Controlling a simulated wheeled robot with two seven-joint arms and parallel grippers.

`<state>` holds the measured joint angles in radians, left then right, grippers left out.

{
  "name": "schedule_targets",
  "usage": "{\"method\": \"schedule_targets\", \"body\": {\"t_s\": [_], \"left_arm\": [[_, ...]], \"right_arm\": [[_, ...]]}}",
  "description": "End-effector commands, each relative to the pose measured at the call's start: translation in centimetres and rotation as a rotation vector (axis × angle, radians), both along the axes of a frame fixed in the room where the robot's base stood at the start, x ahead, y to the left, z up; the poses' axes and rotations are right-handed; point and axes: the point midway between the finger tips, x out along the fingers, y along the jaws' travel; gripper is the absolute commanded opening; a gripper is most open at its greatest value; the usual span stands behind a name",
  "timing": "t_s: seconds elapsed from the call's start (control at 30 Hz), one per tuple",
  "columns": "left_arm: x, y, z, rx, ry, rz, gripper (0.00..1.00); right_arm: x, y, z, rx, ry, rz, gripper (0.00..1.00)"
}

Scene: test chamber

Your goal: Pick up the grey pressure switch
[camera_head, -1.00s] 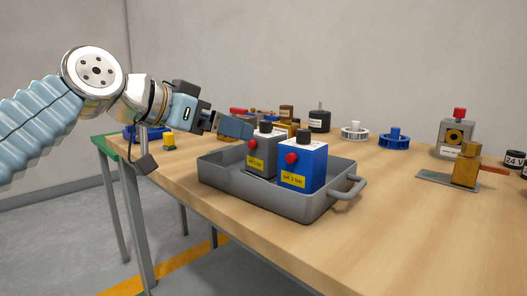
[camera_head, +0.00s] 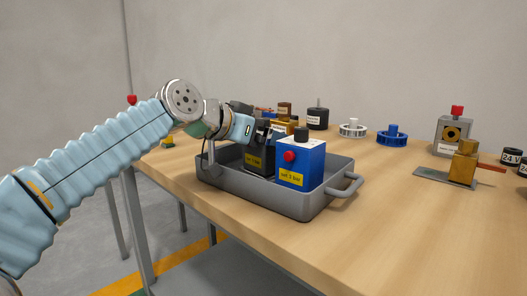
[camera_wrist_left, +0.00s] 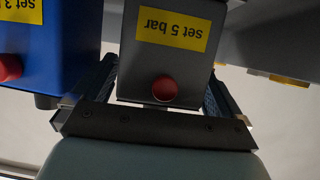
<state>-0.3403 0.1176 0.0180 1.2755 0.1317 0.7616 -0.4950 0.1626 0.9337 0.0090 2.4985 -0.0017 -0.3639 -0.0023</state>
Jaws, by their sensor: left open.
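The grey pressure switch (camera_head: 259,164) stands in the grey tray (camera_head: 272,203), to the left of a blue pressure switch (camera_head: 301,163). Its front is shaded and its top is hidden by my left gripper (camera_head: 264,132). In the left wrist view the grey pressure switch (camera_wrist_left: 165,62) shows upside down, with a yellow "set 5 bar" label and a red button. There my left gripper (camera_wrist_left: 160,78) is open, with one finger on each side of the switch. Whether the fingers touch it I cannot tell. My right gripper is not in view.
The blue switch (camera_wrist_left: 50,45) is close beside one finger in the left wrist view. Behind the tray are brass parts and a black cylinder (camera_head: 318,118). White and blue wheels (camera_head: 392,136) and a grey block (camera_head: 453,133) stand further right. The table's front right is clear.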

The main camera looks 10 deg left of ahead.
Motion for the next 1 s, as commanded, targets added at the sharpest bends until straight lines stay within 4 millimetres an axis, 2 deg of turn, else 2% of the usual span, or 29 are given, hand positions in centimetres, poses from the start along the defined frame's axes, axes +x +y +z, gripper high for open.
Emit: {"method": "schedule_targets", "body": {"t_s": [0.07,0.47,0.77,1.0], "left_arm": [[0.0,0.0,0.0,0.000,0.000,0.000,0.98],[-0.1,0.0,0.0,0.000,0.000,0.000,0.38],[-0.1,0.0,0.4,-0.001,-0.002,0.000,0.38],[-0.1,0.0,3.0,-0.002,-0.004,-0.001,0.38]], "right_arm": [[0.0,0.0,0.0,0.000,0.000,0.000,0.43],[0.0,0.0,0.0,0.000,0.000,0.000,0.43],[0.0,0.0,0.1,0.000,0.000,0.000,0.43],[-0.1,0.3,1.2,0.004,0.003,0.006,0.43]]}}
